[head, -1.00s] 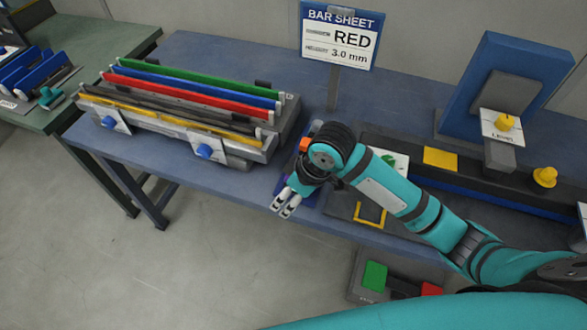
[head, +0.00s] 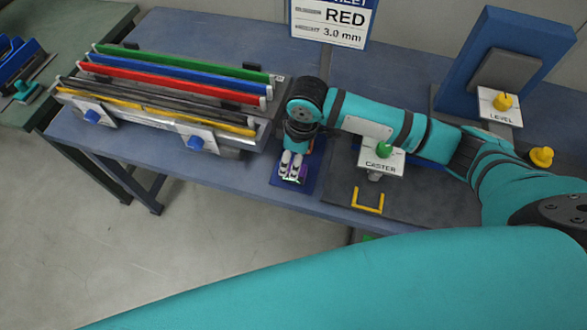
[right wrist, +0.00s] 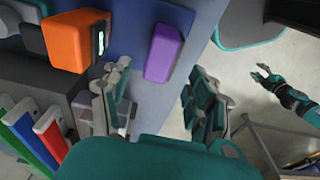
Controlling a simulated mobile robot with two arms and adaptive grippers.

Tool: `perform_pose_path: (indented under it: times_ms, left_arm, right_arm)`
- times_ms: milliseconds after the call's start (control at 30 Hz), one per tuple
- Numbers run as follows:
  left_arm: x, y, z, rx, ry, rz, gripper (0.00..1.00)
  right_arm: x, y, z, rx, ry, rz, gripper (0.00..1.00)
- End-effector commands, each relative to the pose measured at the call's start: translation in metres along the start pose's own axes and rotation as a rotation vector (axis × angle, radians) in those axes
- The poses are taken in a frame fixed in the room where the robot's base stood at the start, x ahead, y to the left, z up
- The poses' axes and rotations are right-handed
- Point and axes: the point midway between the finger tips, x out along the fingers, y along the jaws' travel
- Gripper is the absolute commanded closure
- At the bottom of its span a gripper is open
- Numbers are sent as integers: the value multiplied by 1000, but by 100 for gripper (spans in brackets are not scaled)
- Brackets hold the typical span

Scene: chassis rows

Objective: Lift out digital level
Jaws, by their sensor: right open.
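An orange block with a small lit display (right wrist: 75,38), which looks like the digital level, lies at upper left in the right wrist view. My right gripper (head: 291,168) points down over a blue mat (head: 311,178) at the table's front edge. In the wrist view its fingers are spread and empty, with the purple block beyond the gap between them. My left gripper (right wrist: 265,77) shows small at the right of the wrist view, fingers apart, over the floor.
A rack of coloured bars (head: 170,85) stands left of my right gripper. Open floor lies in front.

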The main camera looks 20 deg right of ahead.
Motion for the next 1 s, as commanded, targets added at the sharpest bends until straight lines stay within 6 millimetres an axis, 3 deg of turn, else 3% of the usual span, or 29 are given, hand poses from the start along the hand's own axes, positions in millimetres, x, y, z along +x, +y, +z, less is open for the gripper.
perform_pose_path:
  times_ms: [300, 600, 867, 1000]
  left_arm:
    - [-8, -4, -26, -2, 39, -5, 60]
    - [-16, -4, -19, -4, 28, -5, 60]
    - [-16, -3, -14, -4, 20, -4, 60]
    - [-16, -3, -14, -4, 20, -4, 60]
  right_arm:
    - [25, 0, 3, 1, -2, -1, 40]
    - [65, 2, 8, 0, -1, 1, 40]
    - [69, 2, 8, -1, 1, 2, 40]
    - [69, 2, 8, 0, 1, 2, 57]
